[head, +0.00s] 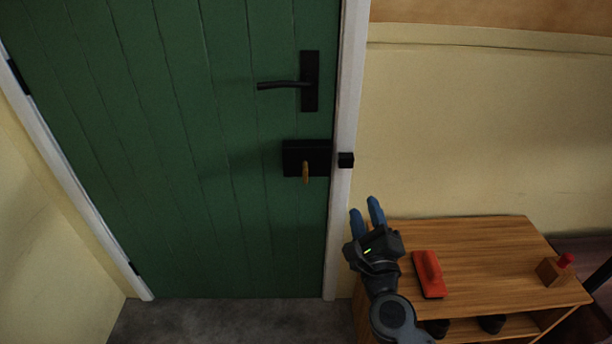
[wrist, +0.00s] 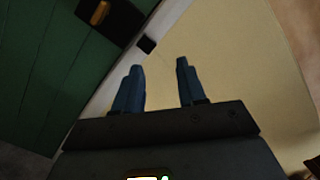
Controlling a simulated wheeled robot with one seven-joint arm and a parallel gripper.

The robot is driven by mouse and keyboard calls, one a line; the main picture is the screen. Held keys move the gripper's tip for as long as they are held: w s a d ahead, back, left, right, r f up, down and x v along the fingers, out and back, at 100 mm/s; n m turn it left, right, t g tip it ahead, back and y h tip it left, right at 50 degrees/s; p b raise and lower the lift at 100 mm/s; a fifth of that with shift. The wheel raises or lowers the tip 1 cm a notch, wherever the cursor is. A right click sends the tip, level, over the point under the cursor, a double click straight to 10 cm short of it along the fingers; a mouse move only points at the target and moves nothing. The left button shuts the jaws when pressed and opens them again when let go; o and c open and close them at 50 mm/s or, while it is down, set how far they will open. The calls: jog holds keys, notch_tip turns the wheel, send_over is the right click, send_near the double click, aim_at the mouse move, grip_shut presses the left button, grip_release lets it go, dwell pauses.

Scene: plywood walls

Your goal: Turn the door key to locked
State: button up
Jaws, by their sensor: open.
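A brass key (head: 305,173) sits in a black lock box (head: 298,152) on the green door (head: 230,190), below the black lever handle (head: 285,85). The key's grip hangs downward in the head view. A black keeper block (head: 346,160) is on the white frame beside the lock. My gripper (head: 367,215) is open and empty, to the right of the key and below it, apart from it. In the wrist view my two blue fingers (wrist: 158,85) stand apart with wall behind them; the key (wrist: 99,13) and lock box (wrist: 115,22) show at the upper left.
A wooden bench (head: 490,245) stands against the wall at the lower right. A red float-like tool (head: 430,274) and a small wooden block with a red top (head: 555,270) lie on it. The space before the door looks clear.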

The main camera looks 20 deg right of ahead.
aim_at(305, 171)
jog(key=w+a+m, duration=0.2)
jog(key=w+m, duration=0.1)
jog(key=w, duration=0.1)
jog(key=w+a+m+g+b, duration=0.1)
jog(key=w+a+m, duration=0.2)
jog(key=w+m, duration=0.1)
jog(key=w+a+m+b, duration=0.1)
jog(key=w+a+m, duration=0.2)
jog(key=w, duration=0.2)
jog(key=shift+w+a+f+m+g, duration=0.1)
jog(key=shift+a+f+m+g, duration=0.1)
jog(key=shift+m+g, duration=0.15)
jog(key=shift+b+x, duration=1.15)
jog(key=shift+x, duration=2.55)
jog(key=shift+d, duration=0.15)
jog(key=shift+c, duration=0.3)
grip_shut()
